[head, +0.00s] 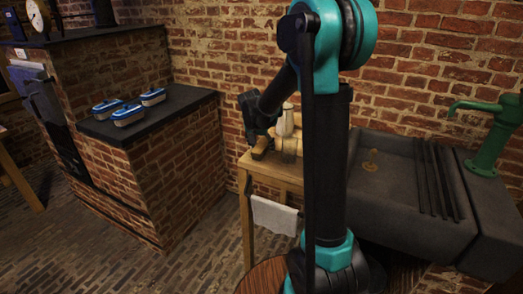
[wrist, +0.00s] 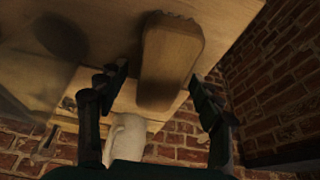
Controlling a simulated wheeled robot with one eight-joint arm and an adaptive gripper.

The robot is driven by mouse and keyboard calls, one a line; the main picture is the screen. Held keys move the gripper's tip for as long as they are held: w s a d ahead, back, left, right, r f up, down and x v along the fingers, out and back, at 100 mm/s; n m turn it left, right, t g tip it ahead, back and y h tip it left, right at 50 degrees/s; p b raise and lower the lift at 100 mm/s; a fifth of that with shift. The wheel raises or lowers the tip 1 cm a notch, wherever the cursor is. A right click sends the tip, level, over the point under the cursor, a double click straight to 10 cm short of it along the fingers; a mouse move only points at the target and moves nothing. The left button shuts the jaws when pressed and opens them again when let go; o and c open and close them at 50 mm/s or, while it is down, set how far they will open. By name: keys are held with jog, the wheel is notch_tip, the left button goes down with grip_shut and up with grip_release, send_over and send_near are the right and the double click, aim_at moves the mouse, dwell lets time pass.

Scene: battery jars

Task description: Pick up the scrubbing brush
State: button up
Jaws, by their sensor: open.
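The scrubbing brush (head: 260,149) is a wooden block near the left end of the small wooden table. In the wrist view the brush (wrist: 172,58) shows its plain wooden back, with a scalloped edge at its far end. My gripper (head: 254,135) is low over the table at the brush. In the wrist view my gripper (wrist: 156,80) is open, with one finger on each side of the brush's near end. I cannot tell whether either finger touches it. The bristles are hidden.
A pale pitcher (head: 285,122) and a glass jar (head: 288,149) stand close to the brush's right. A white towel (head: 275,215) hangs at the table's front. A stone sink (head: 385,195) is to the right. Blue-lidded containers (head: 128,115) sit on the dark counter at left.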

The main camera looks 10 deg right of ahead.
jog(key=shift+f, duration=0.2)
dwell(0.3)
jog(key=shift+c, duration=0.6)
jog(key=c, duration=1.2)
